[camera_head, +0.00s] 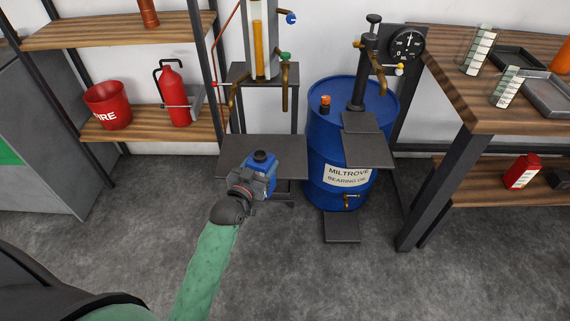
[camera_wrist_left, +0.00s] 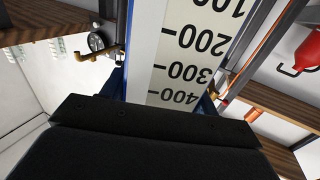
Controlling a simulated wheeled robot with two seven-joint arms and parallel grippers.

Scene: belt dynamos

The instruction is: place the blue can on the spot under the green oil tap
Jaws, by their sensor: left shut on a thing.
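The blue can (camera_head: 265,170) with a dark cap is held upright by my left gripper (camera_head: 251,183). It shows in front of the dark plate (camera_head: 292,148) below the taps; I cannot tell whether it touches the plate. In the left wrist view a white strip with a number scale, on the can (camera_wrist_left: 195,50), fills the middle. The green oil tap (camera_head: 285,57) has a brass spout (camera_head: 285,97) pointing down, above and to the right of the can. My right gripper is not in view.
A blue drum (camera_head: 322,125) with a pump and dial gauge (camera_head: 407,44) stands right of the plate. A second brass spout (camera_head: 232,97) hangs left of the green tap's spout. Shelves hold a red bucket (camera_head: 107,105) and extinguisher (camera_head: 173,95). A wooden bench (camera_head: 480,105) stands right.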

